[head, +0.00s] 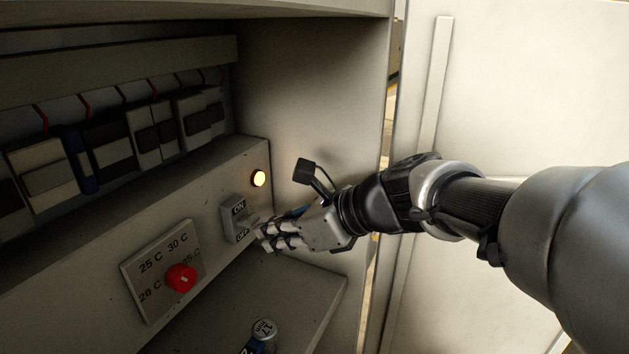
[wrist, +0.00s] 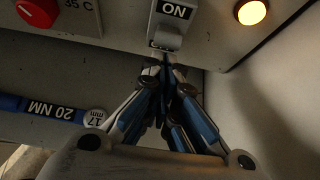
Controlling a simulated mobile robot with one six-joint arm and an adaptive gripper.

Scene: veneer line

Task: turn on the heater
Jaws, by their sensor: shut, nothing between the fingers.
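The heater's switch (head: 238,219) is a small grey rocker or lever on a plate marked ON at the top and OFF at the bottom. It also shows in the wrist view (wrist: 171,33), with its lever jutting out below the ON mark. An amber lamp (head: 258,178) above and right of it glows; it also shows in the wrist view (wrist: 251,12). My gripper (head: 262,236) is shut and empty, its fingertips at the lower end of the switch. In the wrist view the fingertips (wrist: 162,70) cover part of the OFF mark; I cannot tell whether they touch the lever.
A red dial (head: 181,278) on a temperature plate sits left of the switch. A blue tool marked 20 NM (wrist: 45,109), with a 17 mm end, lies below the panel. Several breakers (head: 110,150) with wires line the cabinet above. The cabinet side wall (head: 310,100) stands close on the right.

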